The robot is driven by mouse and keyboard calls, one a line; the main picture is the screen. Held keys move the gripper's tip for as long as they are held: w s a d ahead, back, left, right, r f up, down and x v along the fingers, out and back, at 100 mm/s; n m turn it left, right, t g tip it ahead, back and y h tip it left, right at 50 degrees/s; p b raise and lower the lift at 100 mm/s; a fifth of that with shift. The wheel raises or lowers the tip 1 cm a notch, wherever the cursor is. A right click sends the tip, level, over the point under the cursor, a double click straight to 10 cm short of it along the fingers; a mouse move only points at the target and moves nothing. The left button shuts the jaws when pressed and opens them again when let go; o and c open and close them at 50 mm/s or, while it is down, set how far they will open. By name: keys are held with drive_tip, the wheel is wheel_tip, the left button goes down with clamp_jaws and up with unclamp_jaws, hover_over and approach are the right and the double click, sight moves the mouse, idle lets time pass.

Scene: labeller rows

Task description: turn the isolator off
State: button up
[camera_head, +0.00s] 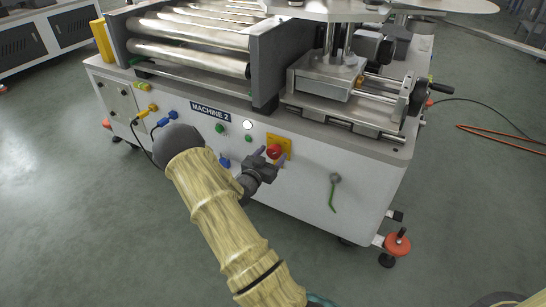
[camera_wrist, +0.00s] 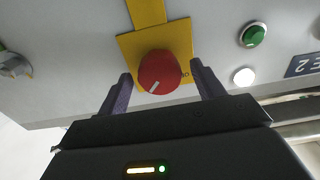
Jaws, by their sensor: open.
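The isolator is a red rotary knob (camera_head: 273,150) on a yellow plate (camera_head: 286,144) on the front of the white machine marked MACHINE 2. In the wrist view the red knob (camera_wrist: 160,70) sits on its yellow plate (camera_wrist: 130,48), with a pale mark on its face slanting to the lower left. Lettering shows at the knob's right edge, partly hidden. My gripper (camera_head: 270,158) is open in front of the knob. In the wrist view its two fingers (camera_wrist: 160,78) stand one on each side of the knob, with small gaps visible. I cannot tell how deep they reach.
Beside the isolator are a lit white button (camera_head: 247,125), green buttons (camera_head: 220,128) and the MACHINE 2 label (camera_head: 210,111). Blue and yellow cable plugs (camera_head: 163,120) are further left. A green-handled lever (camera_head: 333,192) is to the right. The floor in front is mostly clear.

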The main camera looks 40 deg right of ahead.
drive_tip(key=shift+w+d, duration=0.3)
drive_tip(key=shift+d, duration=0.35)
drive_tip(key=c, duration=1)
